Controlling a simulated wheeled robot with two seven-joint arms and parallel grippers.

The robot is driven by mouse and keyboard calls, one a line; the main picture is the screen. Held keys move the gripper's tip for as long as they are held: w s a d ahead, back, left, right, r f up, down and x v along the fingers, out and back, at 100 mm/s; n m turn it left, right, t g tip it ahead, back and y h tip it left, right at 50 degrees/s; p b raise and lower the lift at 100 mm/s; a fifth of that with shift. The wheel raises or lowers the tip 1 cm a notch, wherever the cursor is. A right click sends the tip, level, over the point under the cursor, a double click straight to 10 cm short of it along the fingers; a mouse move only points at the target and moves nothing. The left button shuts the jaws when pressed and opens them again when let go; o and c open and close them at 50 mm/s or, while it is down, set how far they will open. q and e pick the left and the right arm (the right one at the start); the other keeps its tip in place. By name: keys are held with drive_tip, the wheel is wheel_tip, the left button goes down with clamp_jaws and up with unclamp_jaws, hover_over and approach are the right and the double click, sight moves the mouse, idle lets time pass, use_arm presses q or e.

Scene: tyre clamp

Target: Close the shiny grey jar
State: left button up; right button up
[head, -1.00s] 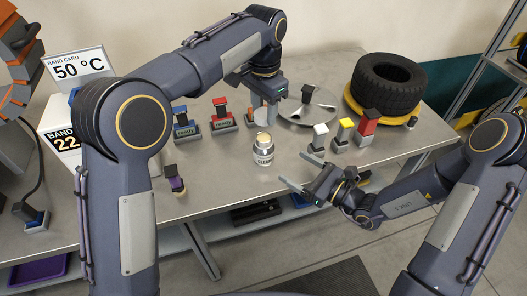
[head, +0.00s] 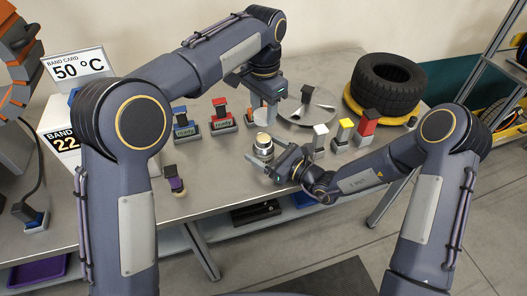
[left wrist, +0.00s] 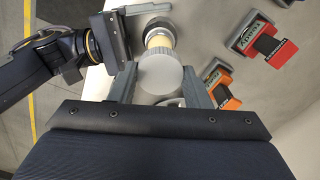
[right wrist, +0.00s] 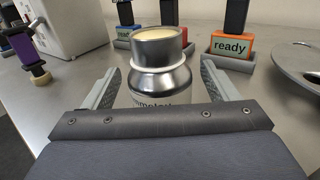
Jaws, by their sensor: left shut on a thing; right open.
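The shiny grey jar (head: 263,150) stands upright and open on the bench, with pale cream contents at its mouth. My left gripper (head: 263,108) is above and behind it, shut on a round grey lid, seen as a disc (left wrist: 162,75) between its fingers in the left wrist view. The lid is held apart from the jar (left wrist: 157,26) and partly covers it there. My right gripper (right wrist: 160,92) is open, with its fingers on either side of the jar (right wrist: 157,75) and gaps showing. The jar's lower part is hidden by the gripper body.
Stamps on "ready" blocks, including a red one (head: 220,108) and a blue one (head: 181,118), stand behind left. A round metal plate (head: 322,108), several coloured blocks and a tyre (head: 388,82) are to the right. A purple-handled tool (head: 176,182) stands left; the bench between is clear.

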sight(263, 138)
drive_tip(key=c, duration=1.5)
use_arm(q)
drive_tip(key=shift+f, duration=2.5)
drive_tip(key=shift+f, duration=0.1)
drive_tip(key=shift+f, duration=0.75)
drive_tip(key=shift+f, duration=0.6)
